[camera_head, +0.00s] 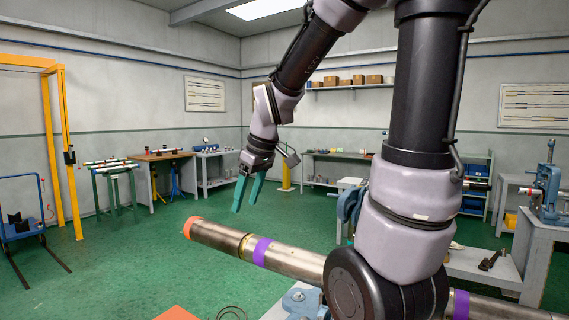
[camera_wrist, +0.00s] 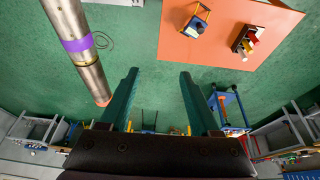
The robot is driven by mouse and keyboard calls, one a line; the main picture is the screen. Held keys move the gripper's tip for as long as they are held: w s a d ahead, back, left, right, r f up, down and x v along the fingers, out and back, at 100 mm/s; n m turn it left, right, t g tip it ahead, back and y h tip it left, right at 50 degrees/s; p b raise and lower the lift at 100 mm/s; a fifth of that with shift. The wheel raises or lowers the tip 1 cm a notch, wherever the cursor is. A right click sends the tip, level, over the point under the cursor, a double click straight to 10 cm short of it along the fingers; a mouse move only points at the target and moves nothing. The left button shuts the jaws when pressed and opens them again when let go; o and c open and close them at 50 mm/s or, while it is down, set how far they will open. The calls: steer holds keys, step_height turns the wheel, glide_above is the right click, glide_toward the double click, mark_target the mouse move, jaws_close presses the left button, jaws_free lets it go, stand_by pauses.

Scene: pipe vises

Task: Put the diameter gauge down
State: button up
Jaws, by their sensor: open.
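My gripper (camera_head: 248,192) is open, its two teal fingers pointing down over the green floor in the head view. In the wrist view, nothing lies between the fingers of my gripper (camera_wrist: 159,78). I cannot pick out the diameter gauge with certainty. A small yellow and dark tool (camera_wrist: 196,22) lies on an orange mat (camera_wrist: 285,45) ahead of the fingers in the wrist view, apart from them. It may be the gauge, but it is too small to tell.
A long steel pipe (camera_head: 300,261) with purple and orange bands crosses below my arm; it also shows in the wrist view (camera_wrist: 88,68), left of the fingers. A dark block with coloured pieces (camera_wrist: 247,42) is on the mat. A blue vise (camera_head: 546,190) stands right.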

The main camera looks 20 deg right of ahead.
steer(key=s+d+r+m+t, duration=0.3)
steer(key=s+d+r+m, duration=0.2)
steer(key=s+r+m, duration=0.4)
steer(key=shift+s+d+r+m+t, duration=0.25)
steer(key=shift+s+d+m+t, duration=0.1)
steer(key=shift+m, duration=0.75)
steer(key=shift+w, duration=0.1)
